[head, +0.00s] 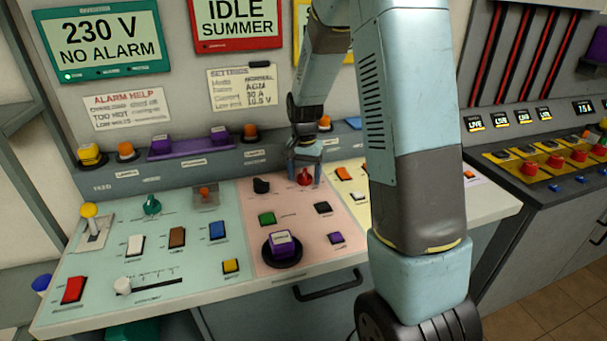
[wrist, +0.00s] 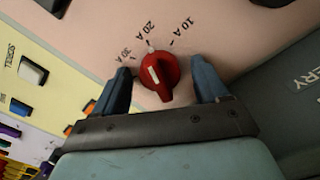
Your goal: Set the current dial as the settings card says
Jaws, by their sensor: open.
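The current dial is a red knob (wrist: 160,72) with a white line, on the pink panel. Its marks read 10 A, 20 A and 30 A in the wrist view, and its ridge points about at 20 A. It also shows in the head view (head: 305,178), partly covered by my fingers. The settings card (head: 243,88) hangs on the wall behind the console; its current line appears to read 30 A. My gripper (wrist: 160,82) is open, one blue finger on each side of the dial, with visible gaps. It points down at the panel in the head view (head: 304,165).
A black knob (head: 261,186) sits left of the dial. A green switch (head: 267,219), a black switch (head: 323,208) and a purple-topped knob (head: 282,244) sit nearer the front. A ledge with lamps (head: 250,133) runs behind. My arm hides part of the right side.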

